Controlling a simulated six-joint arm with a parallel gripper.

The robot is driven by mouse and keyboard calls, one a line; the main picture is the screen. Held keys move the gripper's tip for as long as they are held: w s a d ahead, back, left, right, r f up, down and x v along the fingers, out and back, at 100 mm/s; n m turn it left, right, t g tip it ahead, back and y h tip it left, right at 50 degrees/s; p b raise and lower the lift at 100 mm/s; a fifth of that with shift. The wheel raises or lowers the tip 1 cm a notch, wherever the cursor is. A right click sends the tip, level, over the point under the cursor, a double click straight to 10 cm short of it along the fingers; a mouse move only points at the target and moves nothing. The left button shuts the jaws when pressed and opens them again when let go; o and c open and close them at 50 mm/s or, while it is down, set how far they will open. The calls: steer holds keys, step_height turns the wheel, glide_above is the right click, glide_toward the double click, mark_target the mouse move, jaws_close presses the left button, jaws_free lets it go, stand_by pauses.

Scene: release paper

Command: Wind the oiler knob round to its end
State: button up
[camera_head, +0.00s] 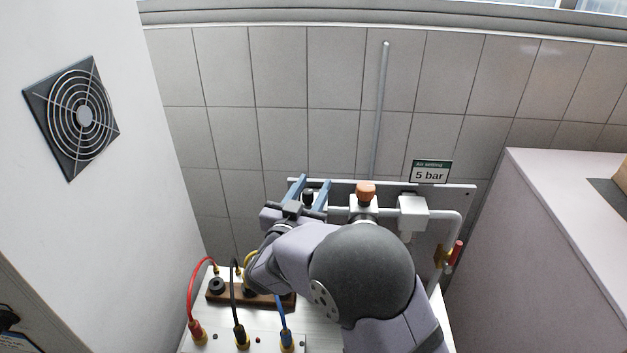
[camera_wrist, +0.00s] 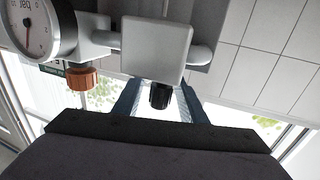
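The black ribbed knob (camera_wrist: 160,96), which looks like the oiler knob, sits on a white box-shaped unit (camera_wrist: 155,48) in the wrist view. In the head view the knob (camera_head: 308,197) shows small at the left end of the pipe unit. My gripper (camera_wrist: 160,102) has its two blue fingers on either side of the knob, with a visible gap on each side. It is open and holds nothing. In the head view my gripper (camera_head: 309,194) reaches the unit from the front, and my arm hides part of it.
An orange-brown knob (camera_head: 366,192) stands beside it on the same pipe line; a round bar gauge (camera_wrist: 28,28) is near it in the wrist view. A "5 bar" sign (camera_head: 430,171) hangs above right. Red, black and blue cables (camera_head: 191,295) rise from a panel at lower left.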

steer(key=shift+w+d, duration=0.1)
steer(key=shift+w, duration=0.35)
jaws_close()
steer(key=m+h, duration=0.1)
steer(key=m+g+h, duration=0.1)
steer(key=h, duration=0.1)
steer(key=shift+s+d, duration=0.1)
steer(key=shift+d, duration=0.15)
steer(key=shift+s+d+m+g+h, duration=0.15)
steer(key=shift+d+m+g+h, duration=0.1)
steer(key=shift+m+g+h, duration=0.65)
steer(key=shift+s+d+m+g+h, duration=0.2)
steer(key=shift+m+g+h, duration=0.4)
steer(key=shift+h, duration=0.6)
